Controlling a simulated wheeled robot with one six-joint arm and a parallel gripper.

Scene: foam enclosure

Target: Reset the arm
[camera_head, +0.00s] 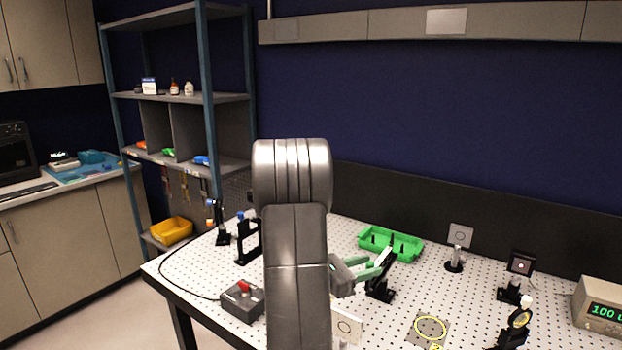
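My arm (295,250) rises upright in the middle of the head view, in front of the white perforated table. My gripper (372,266) shows only in part, sticking out to the right from behind the arm. Its grey-green fingers point right, close to a black post mount (380,291) on the table. I cannot tell whether the fingers touch the mount or hold anything.
A green tray (408,253) lies behind the gripper. A grey box with a red switch (242,301) is left of the arm. A yellow ring marker (430,327), optical mounts (513,325) and a display unit (600,306) stand right. Shelving (207,90) stands back left.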

